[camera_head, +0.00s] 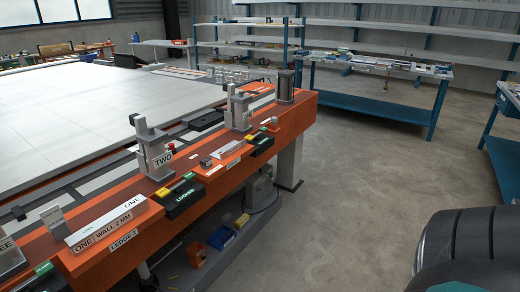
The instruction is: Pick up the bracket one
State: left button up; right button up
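A long light grey piece marked ONE and WALL 2 MM (108,223) lies on the orange ledge at the lower left. It looks like the bracket one and has an angled shape. A label LEDGE 2 (125,241) is on the ledge's front face below it. Neither of my grippers is in view, and nothing is seen touching the piece.
A small grey block (55,222) stands just left of the piece. A grey clamp marked TWO (156,158) and a black box marked LOCKED (184,196) stand farther along the orange ledge (215,188). Blue-framed tables (380,94) stand behind. The grey floor (340,200) at right is clear.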

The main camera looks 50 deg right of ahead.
aim_at(228, 147)
jog(key=z, duration=1.25)
